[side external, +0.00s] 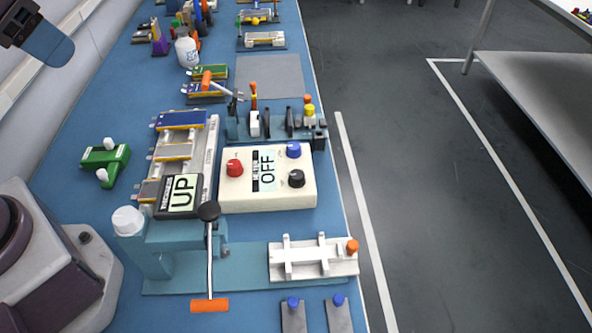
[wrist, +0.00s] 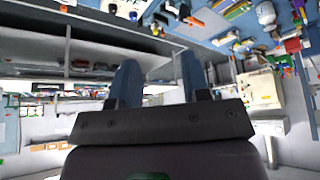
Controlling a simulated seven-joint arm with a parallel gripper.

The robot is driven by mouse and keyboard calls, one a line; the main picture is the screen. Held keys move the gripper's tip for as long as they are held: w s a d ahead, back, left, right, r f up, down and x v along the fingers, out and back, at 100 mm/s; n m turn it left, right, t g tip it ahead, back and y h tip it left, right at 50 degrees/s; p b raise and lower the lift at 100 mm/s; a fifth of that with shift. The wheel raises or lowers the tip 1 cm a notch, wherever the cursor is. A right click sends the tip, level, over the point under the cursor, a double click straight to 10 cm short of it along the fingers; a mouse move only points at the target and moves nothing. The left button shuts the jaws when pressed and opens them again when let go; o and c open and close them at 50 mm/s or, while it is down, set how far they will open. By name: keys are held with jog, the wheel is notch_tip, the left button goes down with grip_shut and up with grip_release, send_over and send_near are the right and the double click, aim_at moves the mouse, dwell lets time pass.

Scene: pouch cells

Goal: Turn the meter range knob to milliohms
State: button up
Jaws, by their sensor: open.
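The meter (side external: 240,200) is a cream box on the blue bench, with a display reading OFF. It carries a red knob (side external: 235,168) on the left, a blue knob (side external: 293,149) at the back right and a black knob (side external: 297,178) below that. I cannot tell from any label which is the range knob. My gripper (wrist: 161,78) is open and empty in the wrist view, with two blue fingers apart. In the side view only a blue fingertip part (side external: 50,42) shows at the top left, far from the meter.
A teal press (side external: 180,262) with a black-knobbed, orange-ended lever (side external: 209,250) stands in front of the meter. A dark display reading UP (side external: 180,196) sits to its left, near a rack of cells (side external: 172,152). A teal holder (side external: 235,128) stands behind it. A grey mat (side external: 268,76) lies bare.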

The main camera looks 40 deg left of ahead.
jog(key=shift+o, duration=1)
jog(key=shift+d, duration=0.1)
jog(key=n+g, duration=0.6)
jog(key=n, duration=0.8)
send_near(297, 174)
notch_tip(297, 174, down, 9)
jog(key=shift+s+f, duration=0.15)
jog(key=shift+f, duration=0.05)
jog(key=shift+c, duration=0.4)
jog(key=c, duration=0.8)
jog(key=shift+m, duration=0.3)
jog(key=shift+c, duration=0.2)
